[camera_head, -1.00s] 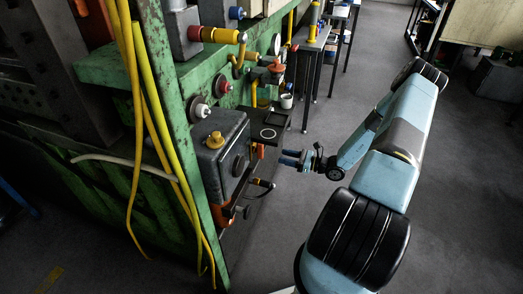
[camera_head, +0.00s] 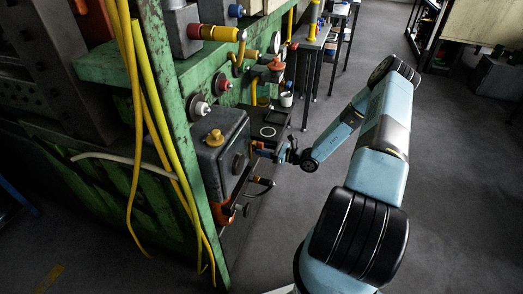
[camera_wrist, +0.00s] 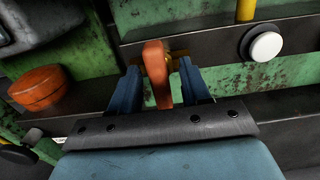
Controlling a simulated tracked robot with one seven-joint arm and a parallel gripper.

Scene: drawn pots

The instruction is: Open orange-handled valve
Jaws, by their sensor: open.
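The orange valve handle (camera_wrist: 156,72) stands upright between the two blue fingers of my gripper (camera_wrist: 158,88) in the wrist view. Some brass-coloured metal shows just behind it. The fingers are apart, one on each side of the handle, and a gap shows at least on the left. In the head view my gripper (camera_head: 267,150) reaches left to the front of the green machine, beside the grey box. The handle there is mostly hidden by the fingers.
A grey box (camera_head: 218,150) with a brass knob stands left of my gripper. A rounded orange part (camera_wrist: 38,88) shows at the left in the wrist view, and a white round knob (camera_wrist: 265,46) at the right. Yellow hoses (camera_head: 135,120) hang at the left. Open floor lies right.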

